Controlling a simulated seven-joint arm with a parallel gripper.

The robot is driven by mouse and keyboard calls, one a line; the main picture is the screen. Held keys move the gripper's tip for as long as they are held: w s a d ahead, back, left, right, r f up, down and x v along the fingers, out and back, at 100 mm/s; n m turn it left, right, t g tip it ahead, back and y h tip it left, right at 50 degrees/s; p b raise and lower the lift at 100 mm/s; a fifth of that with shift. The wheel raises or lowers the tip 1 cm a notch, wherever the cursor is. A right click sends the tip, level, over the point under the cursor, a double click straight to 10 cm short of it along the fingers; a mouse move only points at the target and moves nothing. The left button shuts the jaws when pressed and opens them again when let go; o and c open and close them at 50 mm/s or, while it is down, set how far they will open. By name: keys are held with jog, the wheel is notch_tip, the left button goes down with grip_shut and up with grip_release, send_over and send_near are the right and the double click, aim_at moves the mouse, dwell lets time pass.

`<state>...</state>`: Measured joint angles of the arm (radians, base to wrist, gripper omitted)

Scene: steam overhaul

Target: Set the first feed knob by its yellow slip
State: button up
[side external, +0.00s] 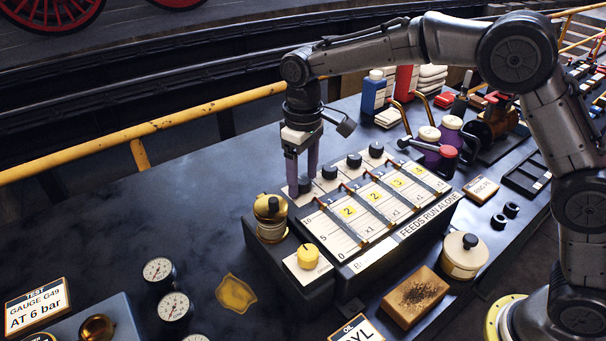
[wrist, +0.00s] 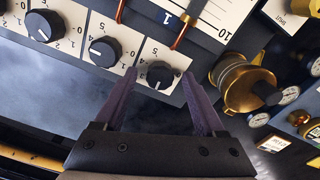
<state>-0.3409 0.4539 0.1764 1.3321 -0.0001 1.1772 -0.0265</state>
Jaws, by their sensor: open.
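The feed panel (side external: 343,250) carries a row of black knobs along its back edge. The first feed knob (side external: 305,184) is at the row's left end, beside a brass pot. My gripper (side external: 301,180) points down there with its purple fingers open. In the wrist view, the first knob (wrist: 160,75) sits between my spread fingertips (wrist: 159,72), with a gap on each side. Other yellow slips (side external: 374,196) mark the neighbouring columns.
The brass pot (side external: 270,218) stands close left of the first knob and shows near my right-hand finger in the wrist view (wrist: 245,85). The second knob (wrist: 105,51) is close on the other side. A yellow knob (side external: 308,256) sits at the panel's front left.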

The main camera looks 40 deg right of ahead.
aim_at(305, 179)
notch_tip(305, 179, up, 14)
dwell(0.6)
jog(key=shift+f, duration=0.1)
jog(key=s+d+r+m+t, duration=0.1)
jog(key=s+d+r+t, duration=0.1)
jog(key=s+d+r, duration=0.5)
jog(key=s+d+r+m+t, duration=0.1)
jog(key=s+d+r, duration=0.2)
jog(key=s+d, duration=0.35)
jog(key=s+d+f+m+t, duration=0.2)
jog(key=s+d+f, duration=0.1)
jog(key=s+f, duration=1.3)
jog(key=shift+s+t, duration=0.3)
